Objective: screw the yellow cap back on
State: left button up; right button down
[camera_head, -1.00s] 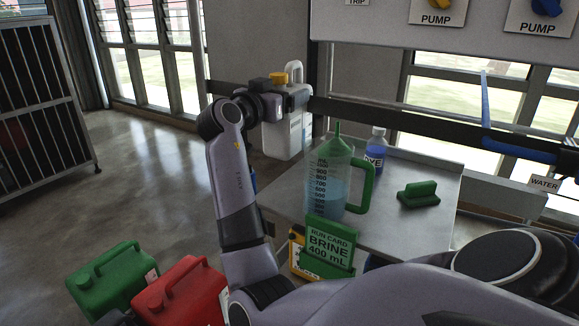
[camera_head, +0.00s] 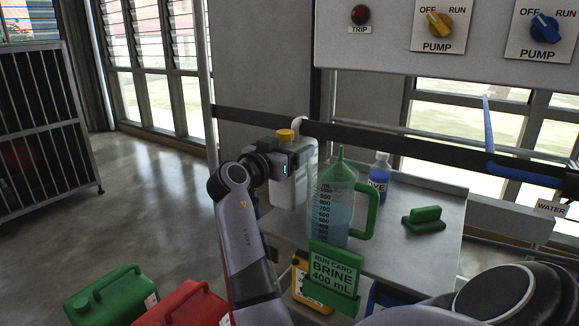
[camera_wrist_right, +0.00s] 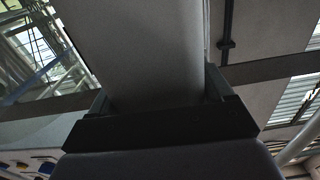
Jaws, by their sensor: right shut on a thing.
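The yellow cap (camera_head: 285,135) shows at the top of a white jug (camera_head: 309,152), beside its arched handle. Whether the cap is threaded down I cannot tell. My right gripper (camera_head: 299,157) is shut on the white jug, below the cap. In the right wrist view the fingers (camera_wrist_right: 158,92) straddle a broad pale surface that looks like the jug's side. My left gripper is not in view.
On the grey bench (camera_head: 420,260) stand a clear measuring jug (camera_head: 333,210) of blue liquid, a blue dye bottle (camera_head: 379,180) and a green block with a handle (camera_head: 425,221). A green run card (camera_head: 335,268) is in front. Red (camera_head: 190,305) and green (camera_head: 112,293) jerrycans are lower left.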

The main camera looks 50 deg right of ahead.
jog(key=shift+r, duration=0.15)
notch_tip(320, 180, down, 4)
jog(key=shift+r, duration=0.15)
dwell(0.3)
jog(key=shift+b, duration=0.3)
jog(key=shift+c, duration=0.9)
grip_release()
jog(key=shift+f, duration=0.25)
